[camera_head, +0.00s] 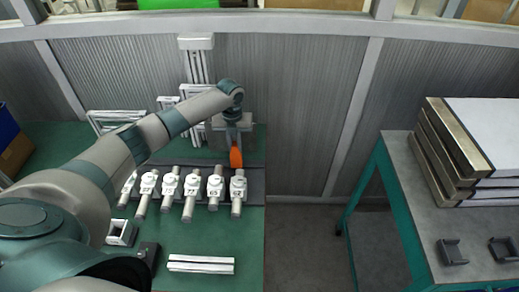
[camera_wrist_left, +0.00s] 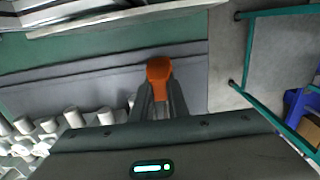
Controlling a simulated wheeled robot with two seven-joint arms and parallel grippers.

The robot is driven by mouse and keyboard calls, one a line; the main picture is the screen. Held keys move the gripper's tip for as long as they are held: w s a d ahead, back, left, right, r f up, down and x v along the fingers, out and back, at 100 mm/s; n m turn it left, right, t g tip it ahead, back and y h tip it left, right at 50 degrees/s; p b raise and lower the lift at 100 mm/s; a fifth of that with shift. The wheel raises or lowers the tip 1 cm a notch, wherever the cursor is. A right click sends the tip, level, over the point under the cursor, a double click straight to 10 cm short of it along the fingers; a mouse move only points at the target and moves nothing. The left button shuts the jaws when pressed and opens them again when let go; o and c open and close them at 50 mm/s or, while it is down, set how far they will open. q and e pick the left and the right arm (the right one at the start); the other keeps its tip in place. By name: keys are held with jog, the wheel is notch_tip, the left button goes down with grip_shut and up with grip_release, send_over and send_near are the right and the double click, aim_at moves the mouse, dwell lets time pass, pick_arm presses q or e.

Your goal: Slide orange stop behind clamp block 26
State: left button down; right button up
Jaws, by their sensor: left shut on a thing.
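My left gripper (camera_head: 237,147) is shut on the orange stop (camera_head: 236,159) and points down near the right edge of the green table. In the left wrist view the stop (camera_wrist_left: 158,68) sits between the two fingertips (camera_wrist_left: 158,92). Just in front of it, in the head view, is the rightmost white clamp block (camera_head: 238,184) on a grey rod. Several more such blocks on rods stand in a row to its left. Their numbers are too small to read surely, so I cannot tell which is 26. Whether the stop touches the dark rail is unclear. My right gripper is not in view.
The dark rail strip (camera_head: 257,182) lies under the row of blocks. Pale metal profiles (camera_head: 200,264) lie at the table's front, and others stand behind. A side table (camera_head: 410,190) with stacked panels (camera_head: 495,125) stands at the right, across a floor gap.

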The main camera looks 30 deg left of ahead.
pick_arm(q)
jog(key=s+a+p, duration=0.1)
jog(key=s+a, duration=0.4)
jog(key=a, duration=0.5)
jog(key=shift+a, duration=0.15)
dwell(0.8)
jog(key=s+a+b, duration=0.2)
jog(key=s+a, duration=0.2)
jog(key=a, duration=0.5)
jog(key=s+a+b, duration=0.1)
jog(key=s+a, duration=0.3)
jog(key=a, duration=0.5)
jog(key=shift+s+b, duration=0.3)
jog(key=shift+b, duration=0.1)
dwell(1.3)
dwell(0.4)
